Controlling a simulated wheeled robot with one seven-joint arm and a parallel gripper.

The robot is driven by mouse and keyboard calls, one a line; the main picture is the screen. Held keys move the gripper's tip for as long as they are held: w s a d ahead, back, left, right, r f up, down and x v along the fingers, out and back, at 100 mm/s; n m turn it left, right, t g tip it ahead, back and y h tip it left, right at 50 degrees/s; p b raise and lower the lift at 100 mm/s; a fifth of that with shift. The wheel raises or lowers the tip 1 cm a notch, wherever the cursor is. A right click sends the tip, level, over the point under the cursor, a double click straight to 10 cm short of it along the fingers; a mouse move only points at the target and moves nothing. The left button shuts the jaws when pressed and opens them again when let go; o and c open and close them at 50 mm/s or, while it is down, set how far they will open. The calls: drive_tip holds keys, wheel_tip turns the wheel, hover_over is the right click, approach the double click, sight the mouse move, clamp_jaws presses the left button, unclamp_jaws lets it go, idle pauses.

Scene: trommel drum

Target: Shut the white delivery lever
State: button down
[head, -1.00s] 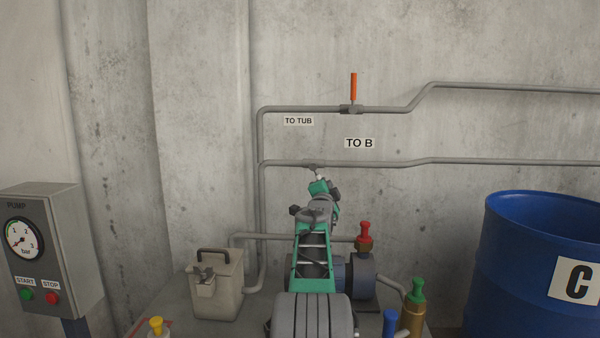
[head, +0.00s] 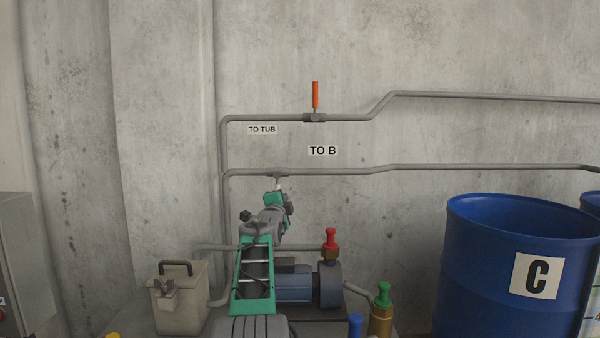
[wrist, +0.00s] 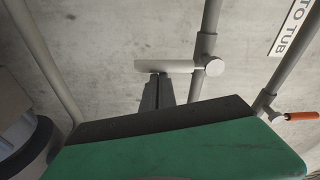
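The white lever (wrist: 165,66) shows in the wrist view on a grey valve of the TO B pipe (wrist: 208,45). It lies crosswise to that pipe, and by the way the label is turned it points down. My gripper (wrist: 157,78) has its dark fingers together, with the tips right at the lever's side, seemingly touching it. In the head view my gripper (head: 277,184) is just below the valve (head: 276,172) on the TO B pipe. There, only a small pale bit of the lever shows above my wrist, and the rest is hidden.
An orange lever (head: 315,95) stands upright on the upper TO TUB pipe. Below are a blue pump (head: 295,286), a red-topped valve (head: 331,240), a green-topped fitting (head: 382,310) and a beige can (head: 182,302). A blue drum C (head: 480,270) stands right. The wall ahead is clear.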

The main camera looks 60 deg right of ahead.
drive_tip(key=shift+w+f, duration=0.1)
drive_tip(key=s+d, duration=0.2)
drive_tip(key=s, duration=0.2)
drive_tip(key=b+v, duration=0.1)
drive_tip(key=v, duration=0.8)
drive_tip(key=shift+w+a, duration=0.25)
drive_tip(key=shift+r, duration=0.2)
drive_tip(key=w+a+f+n+t+y+p, duration=0.1)
drive_tip(key=w+a+f+n+y+p, duration=0.25)
drive_tip(key=a, duration=0.75)
drive_tip(key=w+a+n+t+y+p, duration=0.1)
drive_tip(key=w+a+n+y+p, duration=0.15)
drive_tip(key=w+a+n, duration=0.55)
drive_tip(key=w+a+f+n+t+y+p, duration=0.1)
drive_tip(key=w+a+f+n+y+p, duration=0.2)
drive_tip(key=a, duration=1)
drive_tip(key=s+a+f+n+g+y+p, duration=0.1)
drive_tip(key=s+a+f+n+y+p, duration=0.2)
drive_tip(key=a, duration=0.7)
drive_tip(key=s+a+f+n+g+y+p, duration=0.1)
drive_tip(key=s+a+n+y, duration=0.3)
drive_tip(key=a, duration=0.6)
drive_tip(key=s+a+f+n+g+y+p, duration=0.1)
drive_tip(key=s+a+f+n+g+p, duration=0.2)
drive_tip(key=s+a+n, duration=0.5)
drive_tip(key=s+a+f+g, duration=0.1)
drive_tip(key=s+a+f, duration=0.1)
drive_tip(key=s+a, duration=0.1)
drive_tip(key=shift+s+a, duration=0.2)
drive_tip(key=shift+a, duration=0.45)
